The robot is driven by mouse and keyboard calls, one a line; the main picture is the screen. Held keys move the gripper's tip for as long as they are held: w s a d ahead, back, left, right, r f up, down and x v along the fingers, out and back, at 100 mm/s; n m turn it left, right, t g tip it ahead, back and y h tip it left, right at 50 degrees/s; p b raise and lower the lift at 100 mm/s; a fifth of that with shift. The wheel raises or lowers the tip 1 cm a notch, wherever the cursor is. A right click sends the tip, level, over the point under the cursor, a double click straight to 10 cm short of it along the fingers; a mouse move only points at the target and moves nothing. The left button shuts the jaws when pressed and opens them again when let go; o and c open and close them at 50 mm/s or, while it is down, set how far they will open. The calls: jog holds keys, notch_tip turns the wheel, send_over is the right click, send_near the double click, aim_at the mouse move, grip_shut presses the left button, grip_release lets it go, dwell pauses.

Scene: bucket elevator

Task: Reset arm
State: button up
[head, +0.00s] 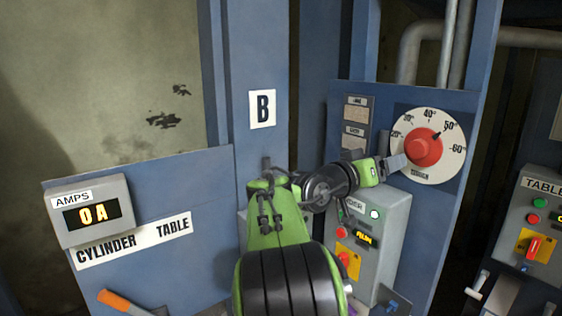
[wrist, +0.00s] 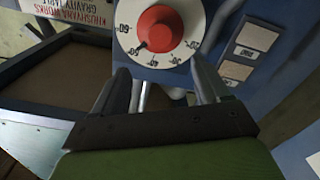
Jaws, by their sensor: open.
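My green and black arm reaches up from the bottom middle of the head view and bends right. My gripper (head: 396,162) is beside the lower left of a red dial knob (head: 423,147) on a white scale plate. In the wrist view my gripper (wrist: 165,85) shows two grey fingers spread apart with nothing between them. The red knob (wrist: 158,28) is beyond the fingertips in that view. Its pointer is near 50 in the head view. Whether a finger touches the dial plate, I cannot tell.
A grey control box (head: 385,225) with red buttons stands below my forearm, partly hidden by it. An AMPS display (head: 88,212) reads 0 A at left. An orange-handled lever (head: 122,302) is at lower left. Another TABLE control box (head: 530,222) is at right.

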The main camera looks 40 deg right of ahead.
jog(key=w+a+f+n+t+y+b, duration=0.25)
jog(key=a+f+t+y, duration=0.25)
jog(key=a+f, duration=0.35)
jog(key=w+a+f+n+t+y+b, duration=0.2)
jog(key=w+a+f+n+t+y, duration=0.2)
jog(key=a+f, duration=0.4)
jog(key=s+a+f+n+y+b, duration=0.1)
jog(key=s+a+f+n+y, duration=0.1)
jog(key=a, duration=0.7)
jog(key=s+a+f+n+y+b, duration=0.1)
jog(key=s+a+f+n+y, duration=0.2)
jog(key=a+f, duration=0.4)
jog(key=s+a+f+n+y+b, duration=0.1)
jog(key=s+a+f+n+y, duration=0.2)
jog(key=a, duration=0.8)
notch_tip(320, 180, down, 2)
jog(key=s, duration=0.3)
jog(key=shift+g+y, duration=0.4)
jog(key=shift+d, duration=0.1)
